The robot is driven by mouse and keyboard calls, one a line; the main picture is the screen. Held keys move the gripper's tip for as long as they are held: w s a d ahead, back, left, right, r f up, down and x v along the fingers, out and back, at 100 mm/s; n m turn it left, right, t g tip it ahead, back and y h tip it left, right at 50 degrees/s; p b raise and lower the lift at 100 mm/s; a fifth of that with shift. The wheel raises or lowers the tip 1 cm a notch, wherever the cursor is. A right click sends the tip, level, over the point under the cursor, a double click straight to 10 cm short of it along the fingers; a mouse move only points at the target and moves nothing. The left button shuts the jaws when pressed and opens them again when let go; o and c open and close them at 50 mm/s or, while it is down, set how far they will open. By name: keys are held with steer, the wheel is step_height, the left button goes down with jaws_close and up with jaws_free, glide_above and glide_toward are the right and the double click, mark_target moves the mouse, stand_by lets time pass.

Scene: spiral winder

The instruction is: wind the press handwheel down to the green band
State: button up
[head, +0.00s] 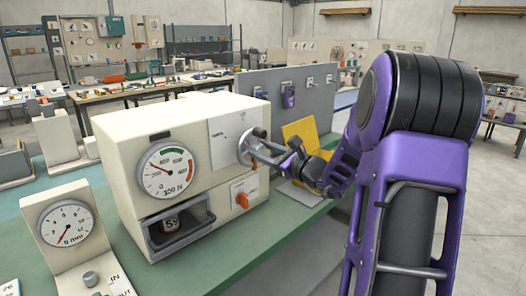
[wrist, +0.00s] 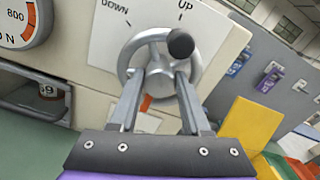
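The grey press handwheel (wrist: 150,48) is on the front of the cream press (head: 130,135), with a black knob (wrist: 181,43) at its upper right. DOWN is marked to its left and UP above it. It also shows in the head view (head: 246,148). The press gauge (head: 168,172) has a green band at the top and a red band at the right. Its needle points up-left, below the green band. My gripper (wrist: 160,76) is at the wheel, its fingertips apart over the hub area with the knob beyond them. Contact cannot be told.
A small dial stand (head: 66,228) is at the left front. An orange switch (head: 243,200) is below the wheel. A drawer-like opening (head: 180,228) is under the gauge.

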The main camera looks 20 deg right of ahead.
jaws_close()
steer(key=shift+r+p, duration=0.1)
steer(key=shift+p, duration=0.2)
steer(key=m+p, duration=0.3)
steer(key=shift+r, duration=0.1)
steer(key=shift+d+m+p, duration=0.1)
steer(key=shift+m+p, duration=0.85)
steer(key=shift+m, duration=0.45)
steer(key=shift+f, duration=0.2)
steer(key=o, duration=0.7)
jaws_free()
steer(key=shift+o, duration=0.2)
